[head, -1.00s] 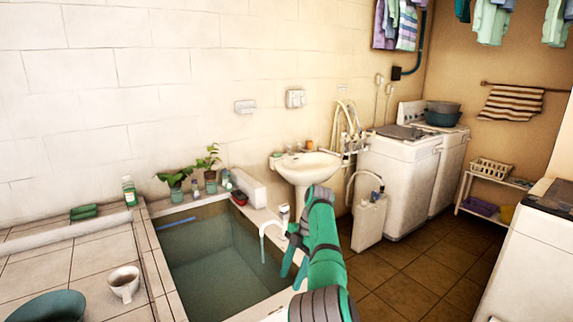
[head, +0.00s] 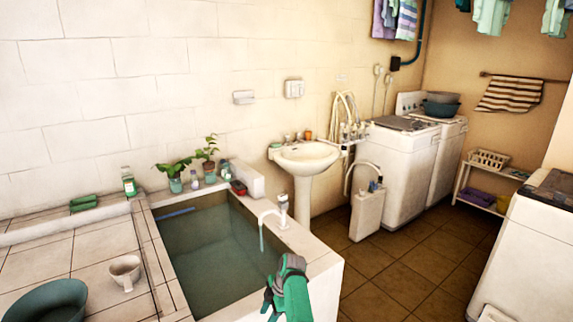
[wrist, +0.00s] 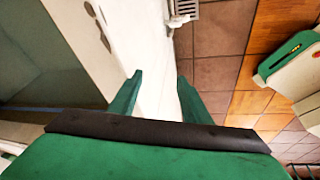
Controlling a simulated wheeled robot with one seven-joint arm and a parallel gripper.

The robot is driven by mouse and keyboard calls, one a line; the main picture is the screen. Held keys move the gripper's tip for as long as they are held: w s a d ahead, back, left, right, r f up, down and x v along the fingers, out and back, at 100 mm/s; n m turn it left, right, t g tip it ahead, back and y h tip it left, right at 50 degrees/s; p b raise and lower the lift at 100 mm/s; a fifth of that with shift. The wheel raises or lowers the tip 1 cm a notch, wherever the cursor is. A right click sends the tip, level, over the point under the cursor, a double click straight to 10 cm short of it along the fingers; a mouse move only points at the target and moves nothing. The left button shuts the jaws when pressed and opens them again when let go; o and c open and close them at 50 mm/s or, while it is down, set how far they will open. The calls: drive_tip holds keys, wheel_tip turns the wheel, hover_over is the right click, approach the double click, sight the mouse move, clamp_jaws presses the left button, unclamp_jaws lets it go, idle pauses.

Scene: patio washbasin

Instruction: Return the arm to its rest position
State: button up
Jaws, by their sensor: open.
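My green arm shows at the bottom centre of the head view, low over the front right corner of the water basin (head: 325,268). My gripper (wrist: 155,92) is open in the wrist view, with its two green fingers apart and nothing between them. Below the fingers in that view are the white basin side and the brown tiled floor (wrist: 215,60). In the head view the fingers are mostly hidden behind my wrist, and only a part shows at its left.
A white tap (head: 282,210) stands on the basin rim just beyond my arm. A white mug (head: 124,270) and a teal bowl (head: 50,302) are on the left counter.

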drive_tip(key=s+a+f+m+t, duration=0.25)
drive_tip(key=s+a+f, duration=0.2)
drive_tip(key=f, duration=0.45)
drive_tip(key=s+a+f+m+t, duration=0.1)
drive_tip(key=s+a+f+m, duration=0.2)
drive_tip(key=s+f, duration=0.45)
drive_tip(key=s+d+f+m+t, duration=0.1)
drive_tip(key=s+f+m+t, duration=0.15)
drive_tip(key=s, duration=0.55)
drive_tip(key=s+f+m+t, duration=0.2)
drive_tip(key=s+f+m, duration=0.2)
drive_tip(key=s, duration=0.5)
drive_tip(key=s+d+r+m+t+h, duration=0.1)
drive_tip(key=s+d+r+m+t, duration=0.2)
drive_tip(key=s+r, duration=0.45)
drive_tip(key=s+d+r+m+t+h, duration=0.1)
drive_tip(key=s+d+r+m+h, duration=0.3)
drive_tip(key=s, duration=0.7)
drive_tip(key=s+d+r+t, duration=0.1)
drive_tip(key=s+d+r, duration=0.1)
drive_tip(key=r, duration=0.5)
drive_tip(key=s+d+r+m+t, duration=0.1)
drive_tip(key=s+d+r, duration=0.1)
drive_tip(key=s+r, duration=0.3)
drive_tip(key=s+d+r+m+t+y, duration=0.1)
drive_tip(key=s+r, duration=0.3)
drive_tip(key=r, duration=0.6)
drive_tip(key=shift+d+r, duration=0.4)
drive_tip(key=shift+d, duration=0.15)
